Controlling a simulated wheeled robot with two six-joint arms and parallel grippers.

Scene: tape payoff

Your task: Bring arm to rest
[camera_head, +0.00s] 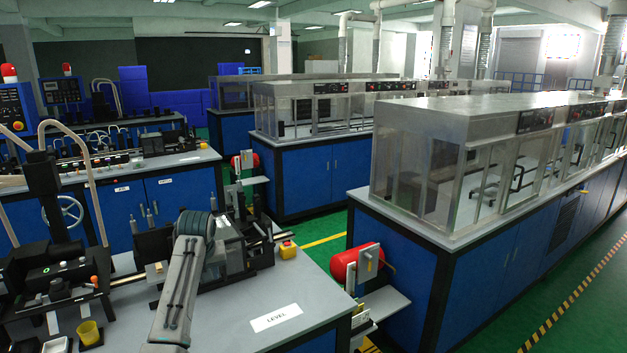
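A grey arm link of mine (180,285), most likely of my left arm, rises from the bottom edge over the near bench (215,310). It ends in a round grey-green joint (195,226) in front of the black tape payoff machine (238,258). No gripper fingers can be made out there; the arm and the dark machine parts hide them. I cannot tell whether the arm touches the machine. My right gripper is not in view.
A "LEVEL" label (275,317) lies on the clear right part of the bench. A yellow-and-red button box (288,249) sits at the bench's right edge. A red cylinder (352,263) and glazed cabinets (480,160) stand to the right.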

